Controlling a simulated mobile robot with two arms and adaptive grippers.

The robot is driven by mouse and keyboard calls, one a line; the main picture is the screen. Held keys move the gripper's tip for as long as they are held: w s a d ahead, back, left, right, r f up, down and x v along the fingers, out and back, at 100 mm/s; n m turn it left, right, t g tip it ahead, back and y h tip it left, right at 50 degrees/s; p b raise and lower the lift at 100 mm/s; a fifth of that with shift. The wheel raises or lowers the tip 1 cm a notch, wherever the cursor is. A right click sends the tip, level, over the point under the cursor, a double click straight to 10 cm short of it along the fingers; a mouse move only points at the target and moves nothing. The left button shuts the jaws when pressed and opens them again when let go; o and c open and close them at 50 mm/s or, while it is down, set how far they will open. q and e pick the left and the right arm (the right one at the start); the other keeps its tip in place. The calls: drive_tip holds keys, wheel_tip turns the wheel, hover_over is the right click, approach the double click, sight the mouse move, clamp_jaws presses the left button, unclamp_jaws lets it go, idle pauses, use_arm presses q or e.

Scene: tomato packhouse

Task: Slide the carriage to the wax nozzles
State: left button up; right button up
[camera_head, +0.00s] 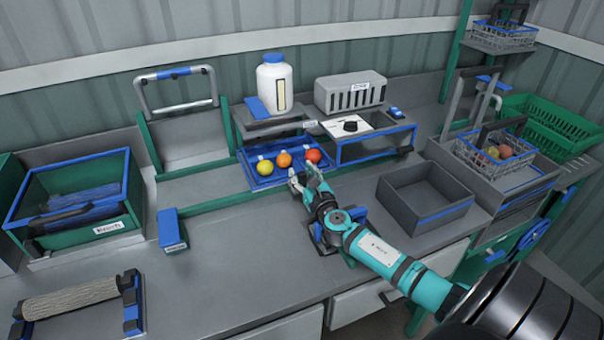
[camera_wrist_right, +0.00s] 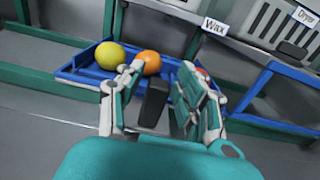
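The carriage is a blue tray (camera_head: 262,183) on the long green-edged track; it carries a yellow, an orange and a red fruit. It also shows in the right wrist view (camera_wrist_right: 78,74). A black upright handle (camera_wrist_right: 154,102) stands at its near side. My right gripper (camera_head: 306,178) is at the carriage's front edge. In the right wrist view (camera_wrist_right: 160,92) its fingers are apart, one on each side of the handle, with gaps visible. The wax station, with a white blue-capped bottle (camera_head: 276,84), stands just behind the carriage. Its nozzles cannot be made out. My left gripper is not in view.
A grey dryer box (camera_head: 350,92) stands right of the bottle, above a blue-framed opening (camera_head: 375,143). An open grey bin (camera_head: 425,203) is at right. The track left of the carriage is clear.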

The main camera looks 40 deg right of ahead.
drive_tip(key=shift+o, duration=0.4)
drive_tip(key=shift+r, duration=0.1)
wheel_tip(320, 180, up, 10)
drive_tip(key=shift+f, duration=0.1)
idle(0.6)
